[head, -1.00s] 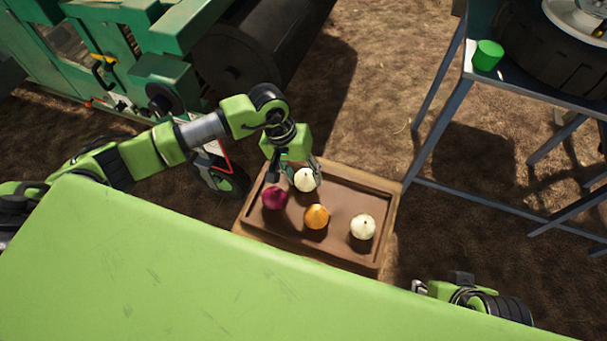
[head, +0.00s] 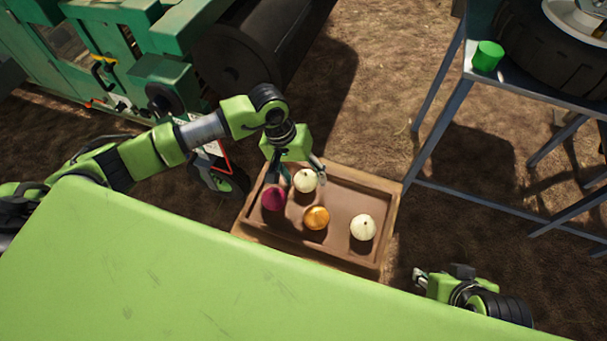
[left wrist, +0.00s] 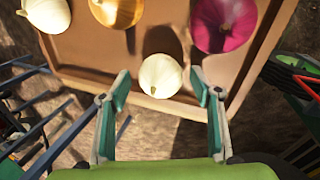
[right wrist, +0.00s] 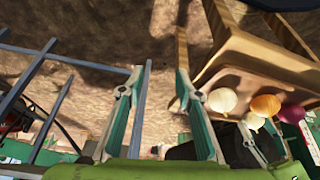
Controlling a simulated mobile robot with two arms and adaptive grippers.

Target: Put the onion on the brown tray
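The brown wooden tray (head: 391,225) holds a purple onion (head: 273,198), an orange onion (head: 316,217), a white onion (head: 305,181) near the far edge and another white onion (head: 363,228) at the right. My left gripper (head: 301,174) is over the far white onion, its fingers apart. In the left wrist view that onion (left wrist: 160,76) shows between and just beyond the open fingertips (left wrist: 160,84); I cannot tell if they touch it. My right gripper (head: 421,279) is low at the right, away from the tray. In the right wrist view it (right wrist: 158,80) is open and empty.
A green machine with a dark roller (head: 255,55) stands behind the tray. A metal table (head: 455,90) at the right carries a green cup (head: 488,55) and a tire (head: 550,50). Bare ground lies between the tray and the table.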

